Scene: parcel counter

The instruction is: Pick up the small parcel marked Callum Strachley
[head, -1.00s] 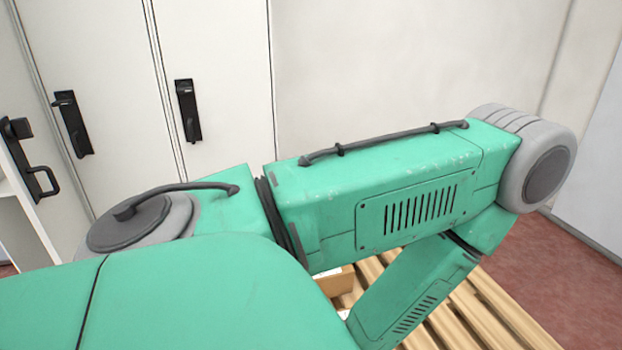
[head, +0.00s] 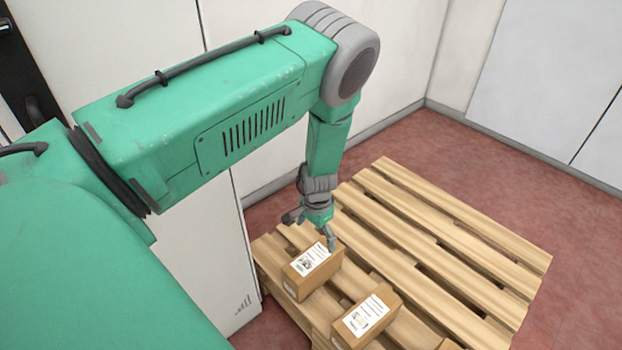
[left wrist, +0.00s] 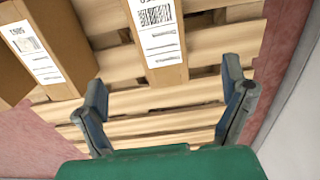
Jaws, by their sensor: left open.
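Two small brown parcels with white labels lie on the pallet in the head view: a left parcel (head: 300,284) and a front parcel (head: 354,333). The names on the labels are too small to read, so I cannot tell which is Callum Strachley's. My left gripper (head: 326,236) hangs at the back right of the left parcel, pointing down. In the left wrist view, my left gripper (left wrist: 164,76) is open and empty. A labelled parcel (left wrist: 168,75) lies just ahead, in line with the gap between the fingers. Another labelled parcel (left wrist: 68,50) is at the left. My right gripper is out of view.
The wooden pallet (head: 440,225) stands on a red floor and is bare towards the back and right. White cabinets and walls (head: 405,60) stand behind. My left arm covers much of the left side.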

